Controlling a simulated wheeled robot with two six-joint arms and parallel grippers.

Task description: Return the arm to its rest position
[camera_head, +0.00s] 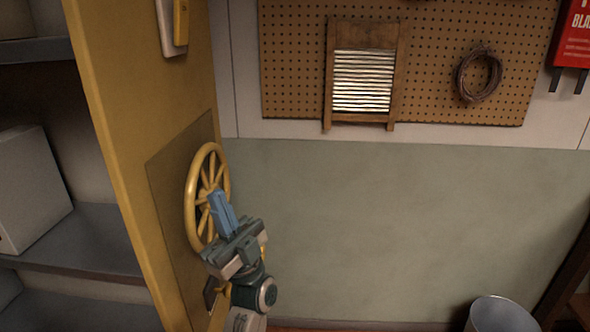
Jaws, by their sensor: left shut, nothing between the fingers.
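My left gripper (220,200) is in the lower left-centre of the head view, with its blue fingers closed together and pointing up. Nothing shows between the fingers. It stands in front of a yellow spoked handwheel (190,212) and covers part of the wheel's right side and lower rim. I cannot tell whether the fingers touch the wheel. My right gripper is not in view.
The wheel is on a yellow panel (120,110) at the end of grey shelves (90,240) holding a white box (30,190). A pegboard (290,60) with a washboard (362,80) hangs behind. A metal bucket (500,315) stands lower right. The space right of my gripper looks clear.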

